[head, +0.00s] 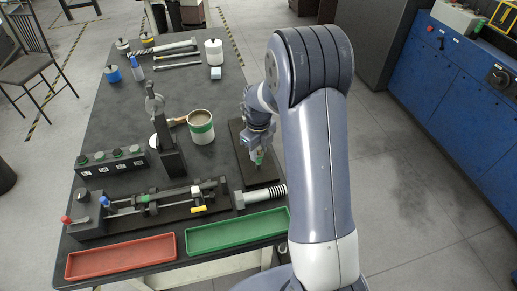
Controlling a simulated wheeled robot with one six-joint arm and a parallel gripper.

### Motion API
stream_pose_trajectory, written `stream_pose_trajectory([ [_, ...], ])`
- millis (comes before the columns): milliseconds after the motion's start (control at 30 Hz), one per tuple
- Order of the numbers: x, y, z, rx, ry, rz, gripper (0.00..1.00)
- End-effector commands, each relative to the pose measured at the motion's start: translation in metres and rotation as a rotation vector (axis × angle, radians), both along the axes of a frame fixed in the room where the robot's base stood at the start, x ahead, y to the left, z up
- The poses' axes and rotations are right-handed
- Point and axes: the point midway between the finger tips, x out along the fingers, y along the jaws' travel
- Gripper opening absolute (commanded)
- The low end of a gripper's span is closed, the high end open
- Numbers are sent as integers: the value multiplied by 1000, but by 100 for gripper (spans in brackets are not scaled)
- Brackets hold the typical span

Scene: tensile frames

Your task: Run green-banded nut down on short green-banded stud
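My gripper (258,146) points down over a black plate (246,177) at the right side of the dark table. A small green part (259,158) shows right at the fingertips. At this size I cannot tell whether it is the green band of the nut or of the short stud, nor whether the fingers are closed on it. The stud's threads and the nut are not distinguishable, and my wrist hides part of the plate.
A green tray (237,231) and a red tray (120,257) lie along the near edge. A threaded bolt (262,196) and a black fixture (150,205) lie behind them. A green-banded cup (201,127) and an upright black stand (170,150) are left of my gripper.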

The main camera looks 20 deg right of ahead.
Motion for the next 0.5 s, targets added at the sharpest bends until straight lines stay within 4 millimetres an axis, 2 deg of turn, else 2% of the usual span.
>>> stream_pose_trajectory([
  [33, 0, 0, 0, -1, 1, 3, 36],
  [267, 0, 0, 0, 0, 0, 5, 54],
  [500, 0, 0, 1, 0, -1, 6, 54],
])
